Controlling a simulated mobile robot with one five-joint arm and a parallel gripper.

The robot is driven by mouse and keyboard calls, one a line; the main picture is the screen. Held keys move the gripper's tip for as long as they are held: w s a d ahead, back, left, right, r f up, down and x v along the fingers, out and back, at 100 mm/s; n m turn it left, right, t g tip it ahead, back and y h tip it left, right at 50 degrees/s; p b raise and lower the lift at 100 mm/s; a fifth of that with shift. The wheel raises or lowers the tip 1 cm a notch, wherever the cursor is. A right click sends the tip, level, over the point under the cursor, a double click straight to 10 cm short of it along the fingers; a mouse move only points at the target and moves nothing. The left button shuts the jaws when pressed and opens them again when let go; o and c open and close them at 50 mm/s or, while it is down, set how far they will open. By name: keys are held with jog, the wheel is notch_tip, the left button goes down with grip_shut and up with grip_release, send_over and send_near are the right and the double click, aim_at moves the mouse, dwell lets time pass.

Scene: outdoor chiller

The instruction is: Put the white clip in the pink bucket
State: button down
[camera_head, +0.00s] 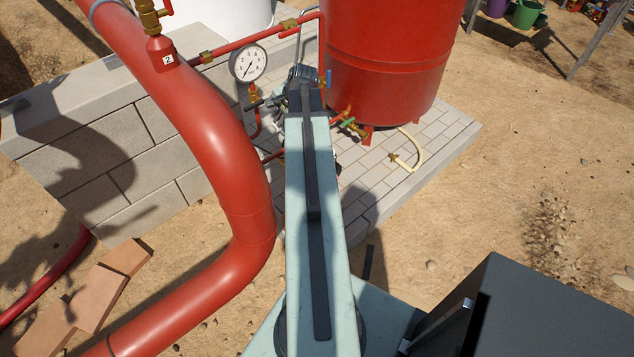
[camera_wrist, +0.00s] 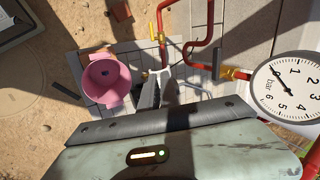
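The pink bucket (camera_wrist: 108,82) stands on the pale paving in the wrist view, left of my gripper, its open mouth towards the camera. My gripper (camera_wrist: 158,84) is in the middle of the wrist view, its dark fingers pointing away over the paving. A small white piece that looks like the white clip (camera_wrist: 158,72) shows at the fingertips, and the fingers appear shut on it. The clip is apart from the bucket. In the head view my arm hides the gripper, and neither clip nor bucket can be made out.
A round pressure gauge (camera_head: 248,62) and red pipes stand close to my arm. A large red tank (camera_head: 385,60) stands on the paving (camera_head: 440,135), with a pale hose in front. A thick red pipe (camera_head: 215,130) bends past a block wall (camera_head: 110,165). Sandy ground lies open at the right.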

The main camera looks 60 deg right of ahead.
jog(key=s+d+f+b, duration=0.2)
jog(key=s+f+b, duration=0.1)
jog(key=f+b, duration=0.3)
jog(key=s+d+f+m+b, duration=0.1)
jog(key=s+d+f+b, duration=0.1)
jog(key=f+b, duration=0.5)
jog(key=s+d+f+b, duration=0.2)
jog(key=s+f+b, duration=0.3)
jog(key=f, duration=0.5)
jog(key=shift+f+h+b, duration=0.25)
jog(key=shift+h+b, duration=0.05)
jog(key=shift+b, duration=0.75)
jog(key=shift+f, duration=0.1)
notch_tip(320, 180, down, 11)
jog(key=b, duration=1.1)
jog(key=c, duration=1.5)
grip_release()
jog(key=shift+c, duration=0.2)
